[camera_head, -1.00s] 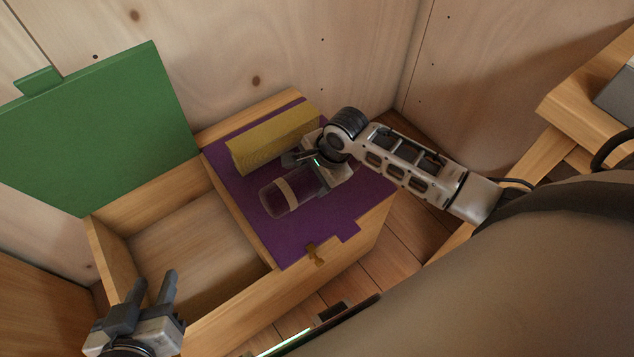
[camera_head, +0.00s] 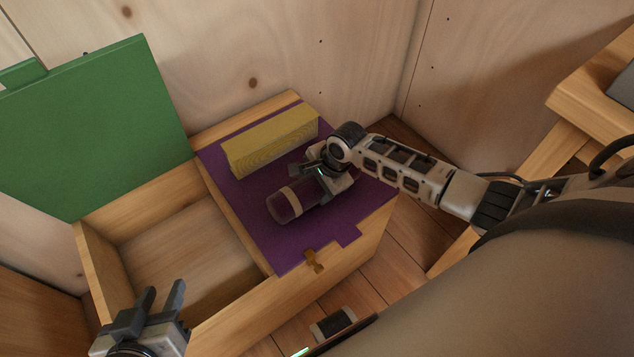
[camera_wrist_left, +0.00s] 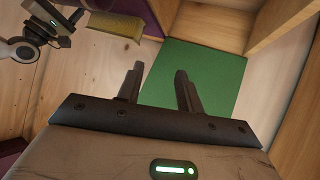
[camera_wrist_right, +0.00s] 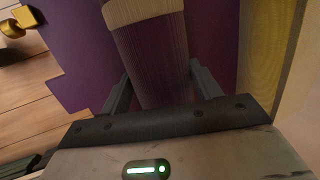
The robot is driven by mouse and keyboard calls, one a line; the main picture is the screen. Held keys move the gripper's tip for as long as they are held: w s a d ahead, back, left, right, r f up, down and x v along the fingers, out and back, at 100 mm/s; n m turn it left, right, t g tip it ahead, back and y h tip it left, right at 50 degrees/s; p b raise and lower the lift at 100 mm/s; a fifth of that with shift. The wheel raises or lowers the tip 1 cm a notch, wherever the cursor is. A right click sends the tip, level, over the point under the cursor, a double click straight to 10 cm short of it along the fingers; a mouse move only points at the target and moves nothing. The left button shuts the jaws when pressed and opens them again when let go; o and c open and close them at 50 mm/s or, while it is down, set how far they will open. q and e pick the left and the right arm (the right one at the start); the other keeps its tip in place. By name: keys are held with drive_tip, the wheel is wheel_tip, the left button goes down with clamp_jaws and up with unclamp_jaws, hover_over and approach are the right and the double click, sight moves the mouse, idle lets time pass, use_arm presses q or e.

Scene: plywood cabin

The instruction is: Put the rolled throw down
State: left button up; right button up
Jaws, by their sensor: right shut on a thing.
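The rolled throw (camera_head: 284,208) is a dark maroon roll with a beige band. It lies level, at or just above the purple lid (camera_head: 262,222) of the wooden chest; I cannot tell whether it touches. My right gripper (camera_head: 311,188) is shut on its right end. In the right wrist view the throw (camera_wrist_right: 152,60) runs between the two fingers (camera_wrist_right: 163,88), with its band at the top. My left gripper (camera_head: 160,303) is open and empty at the near left corner of the chest, and its spread fingers show in the left wrist view (camera_wrist_left: 160,85).
A yellow block (camera_head: 270,138) lies on the purple lid behind the throw. The chest's left compartment (camera_head: 185,250) is open and empty, with a green lid (camera_head: 90,130) raised behind it. A brass latch (camera_head: 314,262) is at the front. A wooden table (camera_head: 590,95) stands at right.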

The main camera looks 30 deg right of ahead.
drive_tip(key=o, duration=1.2)
